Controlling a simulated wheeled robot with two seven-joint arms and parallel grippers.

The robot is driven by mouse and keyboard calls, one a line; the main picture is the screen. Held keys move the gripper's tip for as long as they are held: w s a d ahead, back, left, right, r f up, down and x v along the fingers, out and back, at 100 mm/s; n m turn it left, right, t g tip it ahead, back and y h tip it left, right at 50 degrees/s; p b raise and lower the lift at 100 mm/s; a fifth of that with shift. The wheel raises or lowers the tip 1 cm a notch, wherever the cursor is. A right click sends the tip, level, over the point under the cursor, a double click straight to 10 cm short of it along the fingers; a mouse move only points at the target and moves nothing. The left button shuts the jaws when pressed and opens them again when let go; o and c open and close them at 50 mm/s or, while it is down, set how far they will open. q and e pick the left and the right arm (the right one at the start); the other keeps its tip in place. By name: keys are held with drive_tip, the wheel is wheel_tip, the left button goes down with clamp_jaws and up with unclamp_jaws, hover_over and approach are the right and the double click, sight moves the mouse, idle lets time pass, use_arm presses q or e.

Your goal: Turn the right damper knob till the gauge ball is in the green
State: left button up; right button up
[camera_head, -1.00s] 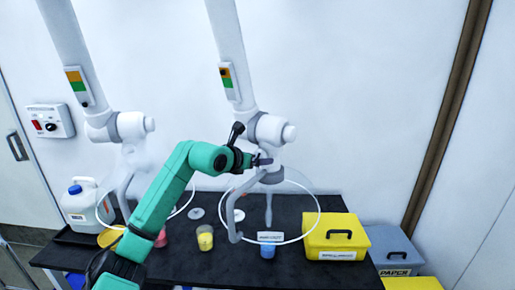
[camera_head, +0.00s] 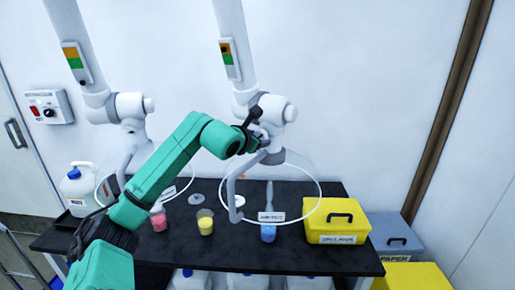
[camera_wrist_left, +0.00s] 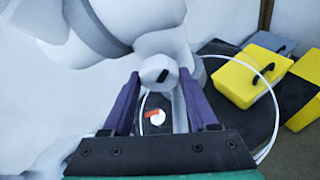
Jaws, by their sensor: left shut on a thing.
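The right damper knob (camera_wrist_left: 158,72) is a pale faceted knob with a dark mark, seen in the left wrist view on the right extraction arm's joint. My left gripper (camera_wrist_left: 160,88) has its purple fingers on either side of it, shut on it. In the head view my left gripper (camera_head: 262,141) is at the right arm's lower joint and largely hides the knob. The right gauge (camera_head: 230,58) is a panel on the right duct, orange above and green below. A small dark spot shows in its orange part; it is too small to be sure it is the ball.
The left extraction arm (camera_head: 115,107) has a similar gauge (camera_head: 73,62). Below, the black table (camera_head: 300,262) holds cups of coloured powder, a white jug (camera_head: 78,188) and a yellow box (camera_head: 335,229). The right hood's clear ring hangs over the table. The wall at right is clear.

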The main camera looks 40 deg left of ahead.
use_arm(q)
drive_tip(key=o, duration=1.4)
drive_tip(key=shift+c, duration=0.2)
drive_tip(key=b+v, duration=0.9)
drive_tip(key=v, duration=0.5)
drive_tip(key=shift+s, duration=0.25)
drive_tip(key=shift+d, duration=0.2)
